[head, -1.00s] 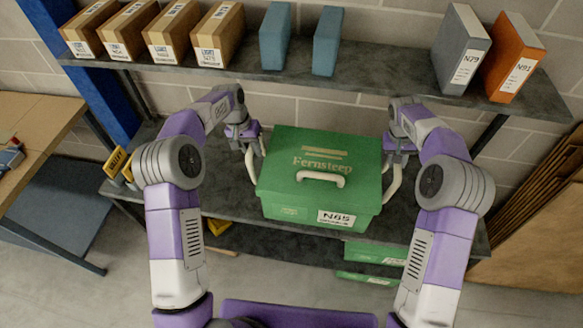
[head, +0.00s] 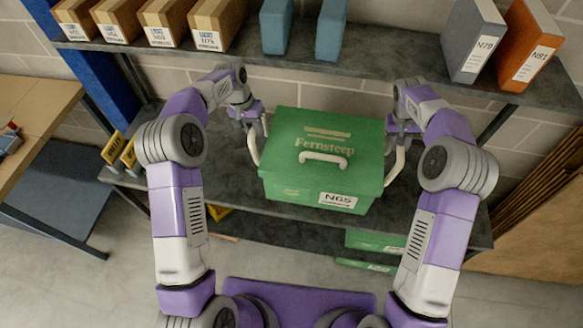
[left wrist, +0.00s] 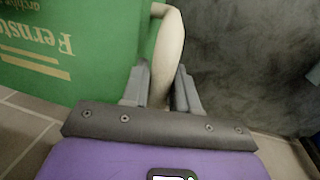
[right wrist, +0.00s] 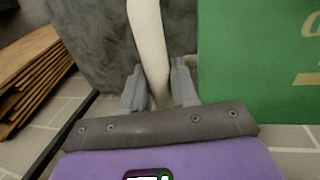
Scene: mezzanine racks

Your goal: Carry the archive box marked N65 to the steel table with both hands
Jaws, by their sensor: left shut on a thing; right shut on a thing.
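The green archive box (head: 322,160) marked N65 is upright in the middle of the head view, over the dark lower shelf. It has a cream lid handle and a cream handle on each side. My left gripper (head: 254,125) is shut on the left side handle, which shows between its fingers in the left wrist view (left wrist: 168,50). My right gripper (head: 402,132) is shut on the right side handle, seen in the right wrist view (right wrist: 148,40). The box's underside is hidden, so I cannot tell if it touches the shelf. I cannot identify a steel table.
The upper shelf (head: 370,70) holds brown boxes (head: 160,22), blue files and the grey N79 (head: 470,40) and orange N81 (head: 533,45) files. A wood-topped table (head: 35,110) stands left. Green boxes (head: 375,242) sit below. Brown boards (head: 535,165) lean at right.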

